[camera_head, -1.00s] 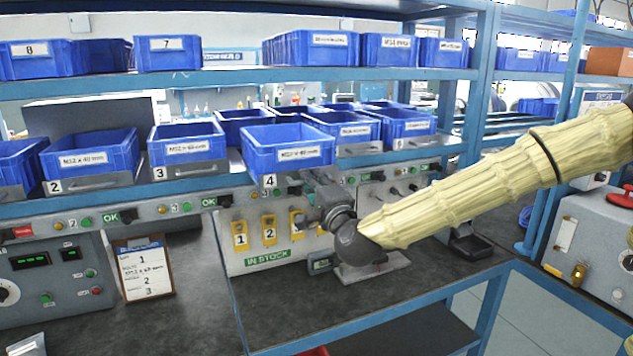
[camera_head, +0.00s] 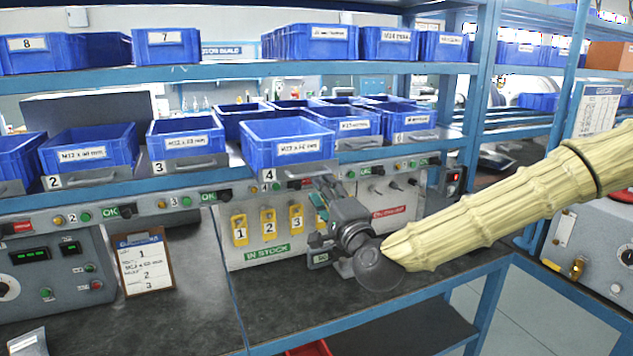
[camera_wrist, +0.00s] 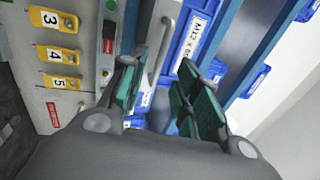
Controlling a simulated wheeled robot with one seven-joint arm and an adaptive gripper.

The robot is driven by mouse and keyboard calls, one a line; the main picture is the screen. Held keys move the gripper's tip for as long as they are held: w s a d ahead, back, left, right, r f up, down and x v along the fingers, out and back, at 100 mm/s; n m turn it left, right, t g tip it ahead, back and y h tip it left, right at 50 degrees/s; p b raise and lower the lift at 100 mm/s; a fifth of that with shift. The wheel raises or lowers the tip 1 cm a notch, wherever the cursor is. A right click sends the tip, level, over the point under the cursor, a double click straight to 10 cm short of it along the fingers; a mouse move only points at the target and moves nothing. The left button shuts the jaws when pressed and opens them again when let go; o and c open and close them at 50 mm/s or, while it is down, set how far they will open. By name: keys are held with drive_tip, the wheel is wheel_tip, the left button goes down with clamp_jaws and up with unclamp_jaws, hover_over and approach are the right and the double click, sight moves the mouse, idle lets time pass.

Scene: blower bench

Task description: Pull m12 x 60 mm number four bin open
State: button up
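The number four bin (camera_head: 287,153) is a blue open-topped box with a white label and a grey handle strip at its lower front. It sits at the front of the middle shelf. In the wrist view its label (camera_wrist: 193,42) reads M12 x 6-, the rest cut off by my finger, and its grey handle (camera_wrist: 160,50) stands beyond my fingertips. My gripper (camera_wrist: 158,85) is open, its two teal-padded fingers apart with nothing held between them. In the head view my gripper (camera_head: 322,200) is just below and in front of this bin, apart from it.
Bin three (camera_head: 186,140) stands to the left, and another blue bin (camera_head: 348,125) to the right. Below the shelf are a control strip and a panel with yellow numbered tags (camera_head: 268,226). The dark bench top (camera_head: 290,310) below is mostly clear.

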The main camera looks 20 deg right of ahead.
drive_tip(key=shift+v, duration=2.35)
drive_tip(key=s+a+f+n+g+p, duration=0.1)
drive_tip(key=s+a+f+n+g, duration=0.15)
drive_tip(key=f, duration=0.85)
drive_tip(key=s+a+f+n+g+y, duration=0.1)
drive_tip(key=s+a+f+n+g, duration=0.2)
drive_tip(key=f, duration=0.8)
drive_tip(key=s+a+f+n+g+p, duration=0.1)
drive_tip(key=s+f+n+g, duration=0.2)
drive_tip(key=f, duration=0.8)
drive_tip(key=s+d+f+n+g+h+p, duration=0.1)
drive_tip(key=s+f+n+g, duration=0.3)
drive_tip(key=s+f, duration=0.8)
drive_tip(key=s+d+f+n+g+h, duration=0.1)
drive_tip(key=s+d+f+n+g, duration=0.2)
drive_tip(key=s+f+g, duration=0.4)
drive_tip(key=s+f+n, duration=0.1)
drive_tip(key=s+f, duration=0.4)
drive_tip(key=s, duration=0.4)
drive_tip(key=shift+s+d+g+h+p, duration=0.2)
drive_tip(key=shift+d+g+h+p, duration=0.1)
drive_tip(key=shift+g+h+p, duration=0.1)
